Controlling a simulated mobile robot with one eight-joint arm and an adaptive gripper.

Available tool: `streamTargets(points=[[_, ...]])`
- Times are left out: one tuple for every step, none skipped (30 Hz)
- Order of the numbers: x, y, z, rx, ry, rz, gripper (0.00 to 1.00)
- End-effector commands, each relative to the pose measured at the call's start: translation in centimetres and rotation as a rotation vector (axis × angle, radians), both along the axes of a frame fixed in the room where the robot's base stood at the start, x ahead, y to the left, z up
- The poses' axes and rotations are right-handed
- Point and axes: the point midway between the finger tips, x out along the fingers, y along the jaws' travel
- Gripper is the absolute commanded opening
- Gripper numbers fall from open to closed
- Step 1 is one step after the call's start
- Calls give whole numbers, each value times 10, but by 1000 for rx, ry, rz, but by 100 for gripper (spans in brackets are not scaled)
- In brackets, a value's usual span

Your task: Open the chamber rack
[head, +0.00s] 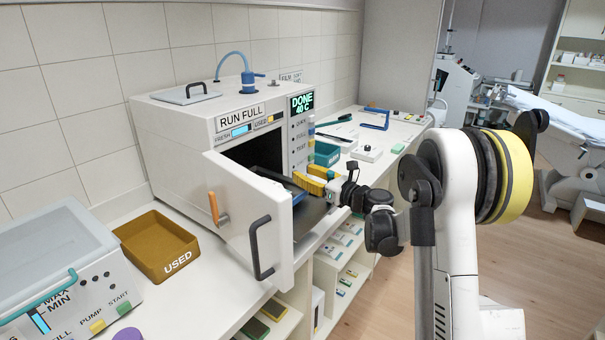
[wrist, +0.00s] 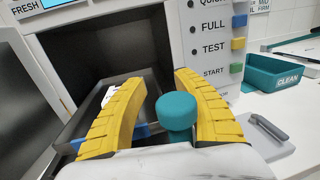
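The sterilizer-like chamber (head: 180,120) stands on the counter with its white door (head: 246,215) swung open. A dark rack (head: 308,217) shows at the chamber mouth, partly hidden by the door and my gripper. In the wrist view the rack (wrist: 72,128) is a dark, shallow, tray-like shape with a blue strip near its front. My gripper (head: 322,180) is in front of the opening. Its yellow fingers (wrist: 158,80) are apart and point into the chamber. A teal round knob (wrist: 177,111) shows between them, near the right finger; I cannot tell whether they touch.
The door's black handle (head: 261,250) juts out at the front. A brown USED bin (head: 156,246) stands left of the door. Shelves sit below the counter; open floor lies right.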

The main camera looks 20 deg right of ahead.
Motion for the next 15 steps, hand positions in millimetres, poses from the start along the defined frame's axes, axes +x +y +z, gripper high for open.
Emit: streamTargets(points=[[-6,-5,0,0,0,-3,36],[-11,-7,0,0,0,-4,36],[-18,-11,0,0,0,-3,36],[-24,-14,0,0,0,-4,36],[-30,-17,0,0,0,-4,36],[-39,-21,0,0,0,-4,36],[-45,-25,0,0,0,-4,36],[-51,-28,0,0,0,-5,36],[-59,-32,0,0,0,-3,36],[-65,-35,0,0,0,-4,36],[-70,-38,0,0,0,-4,36],[-77,-40,0,0,0,-3,36],[-82,-42,0,0,0,-3,36],[-85,-45,0,0,0,-3,36],[-90,-47,0,0,0,-2,36]])
